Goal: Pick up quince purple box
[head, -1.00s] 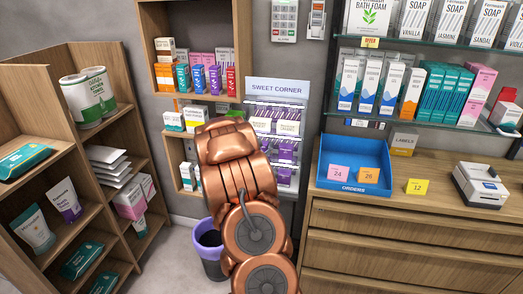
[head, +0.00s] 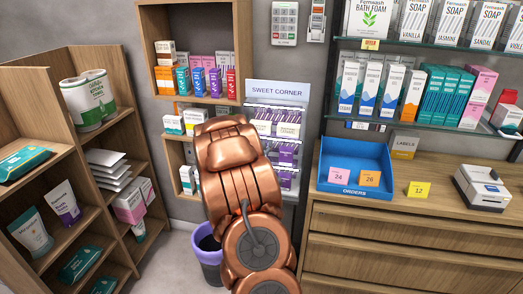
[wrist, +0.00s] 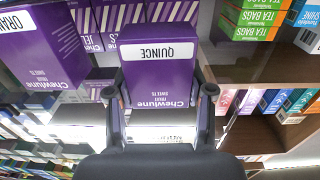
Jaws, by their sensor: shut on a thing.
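The quince purple box (wrist: 160,78) fills the middle of the wrist view, with its white QUINCE label and Chewlume print upside down. My gripper (wrist: 160,95) is shut on it, with one dark finger along each side. More purple Chewlume boxes stand by it, one at the left (wrist: 38,55) with a partly visible label and others behind. In the head view the SWEET CORNER rack (head: 277,92) holds purple boxes, and my copper arm covers its lower left part. My gripper and the held box are hidden there behind the arm.
Green tea-bag boxes (wrist: 250,18) sit near the upper right in the wrist view. In the head view, a wooden shelf (head: 192,14) is left of the rack and a counter (head: 400,215) with a blue orders tray (head: 352,152) is right. A purple-rimmed bin (head: 207,250) stands below.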

